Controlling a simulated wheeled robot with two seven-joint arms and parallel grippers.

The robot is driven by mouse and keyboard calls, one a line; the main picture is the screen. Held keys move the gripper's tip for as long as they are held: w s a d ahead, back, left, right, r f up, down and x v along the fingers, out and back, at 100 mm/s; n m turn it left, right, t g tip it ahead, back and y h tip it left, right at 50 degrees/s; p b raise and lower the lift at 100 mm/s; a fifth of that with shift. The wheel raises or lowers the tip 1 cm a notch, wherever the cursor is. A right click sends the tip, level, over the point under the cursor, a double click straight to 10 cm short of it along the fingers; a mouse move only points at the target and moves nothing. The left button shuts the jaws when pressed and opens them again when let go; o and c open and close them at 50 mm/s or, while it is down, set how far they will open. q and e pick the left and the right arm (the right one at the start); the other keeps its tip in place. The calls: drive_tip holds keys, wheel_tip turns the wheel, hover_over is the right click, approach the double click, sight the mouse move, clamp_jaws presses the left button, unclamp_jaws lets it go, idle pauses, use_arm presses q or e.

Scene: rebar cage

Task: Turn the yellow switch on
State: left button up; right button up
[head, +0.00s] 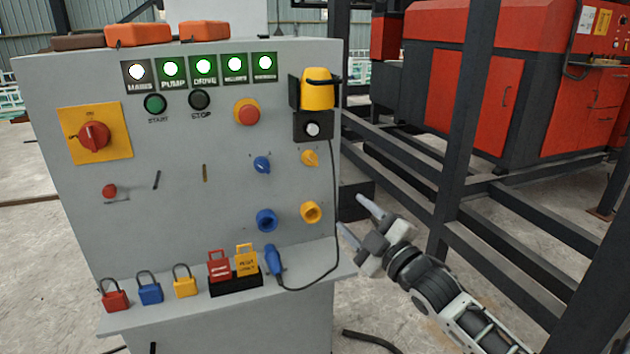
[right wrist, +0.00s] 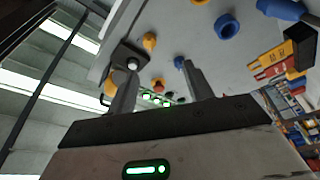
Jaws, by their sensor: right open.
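The yellow switch (head: 310,158) is a small rotary knob on the grey panel's right side, below the black box with the yellow device. Its pointer looks tilted, but I cannot tell its position for sure. My left gripper is not in view.
A blue switch (head: 262,165) sits left of the yellow one. Below are a blue socket (head: 266,220) and a yellow socket (head: 311,212). A black cable (head: 336,215) hangs along the panel's right edge to a blue plug (head: 273,262) on the shelf. Dark steel beams (head: 465,130) stand at right.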

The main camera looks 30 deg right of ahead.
sight(315, 164)
drive_tip(key=shift+n, duration=0.3)
drive_tip(key=w+r, duration=0.1)
drive_tip(key=w, duration=0.4)
drive_tip(key=w+r, duration=0.2)
drive_tip(key=w, duration=0.3)
drive_tip(key=w+d+r, duration=0.1)
drive_tip(key=w+r, duration=0.1)
drive_tip(key=w, duration=0.4)
drive_tip(key=c, duration=1)
